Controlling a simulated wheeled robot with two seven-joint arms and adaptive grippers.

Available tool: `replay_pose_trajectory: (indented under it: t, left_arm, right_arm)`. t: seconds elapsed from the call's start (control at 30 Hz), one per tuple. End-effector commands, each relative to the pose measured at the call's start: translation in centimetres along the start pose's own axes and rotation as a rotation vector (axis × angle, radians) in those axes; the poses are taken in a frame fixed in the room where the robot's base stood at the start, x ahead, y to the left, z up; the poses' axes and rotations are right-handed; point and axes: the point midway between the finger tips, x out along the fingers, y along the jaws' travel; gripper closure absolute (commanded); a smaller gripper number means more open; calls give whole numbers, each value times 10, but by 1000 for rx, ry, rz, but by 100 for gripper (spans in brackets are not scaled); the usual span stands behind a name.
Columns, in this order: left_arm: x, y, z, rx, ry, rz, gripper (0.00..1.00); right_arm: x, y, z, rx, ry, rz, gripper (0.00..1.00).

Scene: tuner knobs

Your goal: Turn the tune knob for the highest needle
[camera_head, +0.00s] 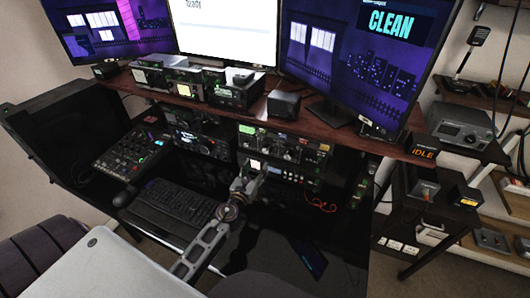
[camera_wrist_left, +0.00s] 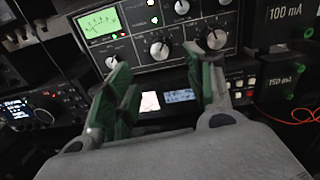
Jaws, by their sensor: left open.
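The tuner (camera_head: 285,147) is a dark panel in the rack under the shelf. In the left wrist view its face shows a lit green meter (camera_wrist_left: 97,22) at the upper left; the needle is too small to read surely. A large pointer knob (camera_wrist_left: 160,48) sits between my fingers in the picture, with another knob (camera_wrist_left: 217,39) near the right fingertip. I cannot read which is the tune knob. My left gripper (camera_head: 250,178) is open in front of the panel, and its green fingers also show in the left wrist view (camera_wrist_left: 163,78). Contact with a knob cannot be told.
A lower unit with a small blue display (camera_wrist_left: 180,96) sits below the tuner. A keyboard (camera_head: 172,203) and a mixer-like panel (camera_head: 132,153) lie to the left. Boxes marked 100 mA (camera_wrist_left: 284,15) and 150 mA (camera_wrist_left: 279,82) and a red cable (camera_wrist_left: 300,118) are at right.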

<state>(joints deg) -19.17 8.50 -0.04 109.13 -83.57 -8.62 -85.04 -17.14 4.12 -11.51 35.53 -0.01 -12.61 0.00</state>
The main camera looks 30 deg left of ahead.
Motion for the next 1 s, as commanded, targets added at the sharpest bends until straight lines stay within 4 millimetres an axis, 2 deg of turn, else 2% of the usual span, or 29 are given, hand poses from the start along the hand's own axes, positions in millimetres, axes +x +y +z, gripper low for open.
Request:
replay_pose_trajectory:
  t: [0.43,1.0]
  left_arm:
    - [36,0,1,-1,-1,1,47]
    - [81,0,0,0,-1,0,47]
  right_arm:
    - [-7,11,3,-4,-4,11,60]
    - [-10,8,2,-2,-3,8,60]
